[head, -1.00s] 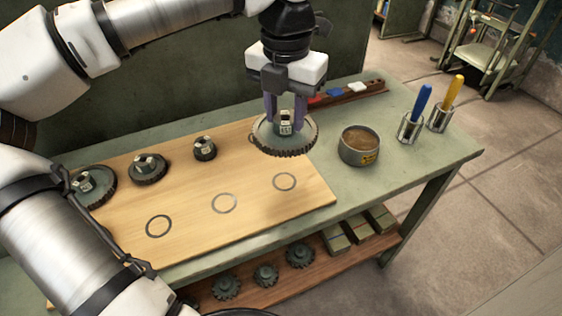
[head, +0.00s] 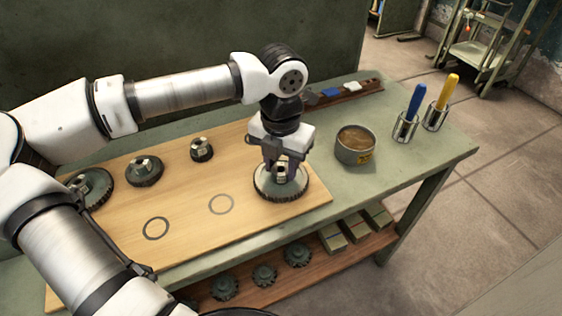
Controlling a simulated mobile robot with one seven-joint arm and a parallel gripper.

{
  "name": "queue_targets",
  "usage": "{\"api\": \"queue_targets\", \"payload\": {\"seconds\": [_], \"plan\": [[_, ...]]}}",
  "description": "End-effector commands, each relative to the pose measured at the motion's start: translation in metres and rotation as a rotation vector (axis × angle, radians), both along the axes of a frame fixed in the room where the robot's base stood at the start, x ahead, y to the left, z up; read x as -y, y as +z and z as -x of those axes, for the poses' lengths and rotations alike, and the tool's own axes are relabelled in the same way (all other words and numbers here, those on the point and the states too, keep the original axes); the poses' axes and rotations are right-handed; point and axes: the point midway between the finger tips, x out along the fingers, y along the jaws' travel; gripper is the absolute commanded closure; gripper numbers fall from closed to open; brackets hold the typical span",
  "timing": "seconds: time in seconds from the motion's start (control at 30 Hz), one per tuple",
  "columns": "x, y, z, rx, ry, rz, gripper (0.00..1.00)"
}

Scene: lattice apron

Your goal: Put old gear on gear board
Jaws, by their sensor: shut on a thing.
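My gripper (head: 283,172) points down, shut on the hub of a large dark gear (head: 281,189). This gear is low over the right end of the wooden gear board (head: 185,247), covering the spot of the right-hand ring mark; I cannot tell whether it touches the board. Two ring marks, at the left (head: 156,228) and middle (head: 221,204), are bare. Along the board's back edge are a large gear (head: 91,188), a medium gear (head: 145,172) and a small gear (head: 202,149), each with a metal hub.
A round tin (head: 355,145) stands right of the board, near cups holding a blue-handled tool (head: 415,102) and a yellow-handled tool (head: 447,92). A wooden rack (head: 345,92) lies behind. The lower shelf (head: 255,290) holds several gears and boxes.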

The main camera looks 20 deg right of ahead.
Motion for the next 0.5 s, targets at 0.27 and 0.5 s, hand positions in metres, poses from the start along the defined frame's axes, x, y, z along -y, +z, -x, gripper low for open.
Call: {"api": "queue_targets", "payload": {"seconds": [0.27, 0.5], "plan": [[0.0004, -0.0007, -0.0005, 0.003, 0.001, 0.002, 1.00], [0.0000, -0.0020, -0.0001, 0.000, 0.001, 0.000, 0.45]]}}
